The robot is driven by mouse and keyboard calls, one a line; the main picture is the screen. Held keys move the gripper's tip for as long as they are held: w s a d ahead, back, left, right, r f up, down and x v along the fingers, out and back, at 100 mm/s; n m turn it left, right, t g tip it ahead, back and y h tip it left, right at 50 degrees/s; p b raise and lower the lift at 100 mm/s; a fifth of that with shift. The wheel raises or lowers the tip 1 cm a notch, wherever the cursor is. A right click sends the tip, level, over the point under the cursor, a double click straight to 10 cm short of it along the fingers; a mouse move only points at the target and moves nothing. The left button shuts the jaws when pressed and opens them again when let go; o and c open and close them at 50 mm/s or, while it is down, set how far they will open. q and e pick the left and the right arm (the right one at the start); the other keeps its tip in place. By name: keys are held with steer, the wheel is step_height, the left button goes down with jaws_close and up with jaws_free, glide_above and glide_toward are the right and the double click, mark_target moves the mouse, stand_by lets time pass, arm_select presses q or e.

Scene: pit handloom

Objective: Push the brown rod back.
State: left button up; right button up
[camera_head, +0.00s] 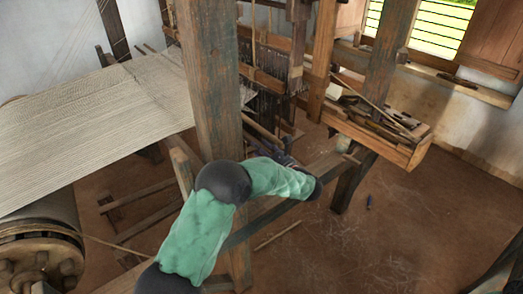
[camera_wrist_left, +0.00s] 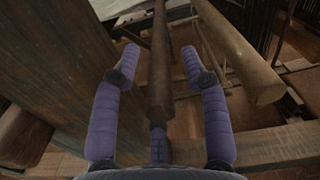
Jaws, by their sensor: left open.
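In the left wrist view a brown rod (camera_wrist_left: 159,70) runs from the top edge down between my two purple fingers. Its near end lies just in front of the middle of the palm; I cannot tell if they touch. My left gripper (camera_wrist_left: 160,56) is open, with a finger on each side of the rod and gaps on both sides. In the head view my left gripper (camera_head: 274,150) is small and partly hidden behind my green arm, beside the loom's beams. The rod is hard to pick out there. My right gripper is not in view.
A thick wooden post (camera_head: 215,90) stands close left of the gripper. A second, lighter round bar (camera_wrist_left: 238,50) slants at the right in the wrist view. Woven cloth (camera_head: 100,100) stretches at the left. A wooden trough (camera_head: 370,130) is at the right. Open floor (camera_head: 400,220) lies front right.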

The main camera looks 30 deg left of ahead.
arm_select(q)
jaws_close()
steer(key=s, duration=0.1)
steer(key=s+a, duration=0.1)
steer(key=s, duration=0.1)
steer(key=shift+s+a+p, duration=0.25)
steer(key=shift+p, duration=0.05)
steer(key=shift+c, duration=0.2)
jaws_free()
steer(key=shift+s, duration=0.1)
steer(key=shift+o, duration=0.2)
steer(key=shift+s, duration=0.1)
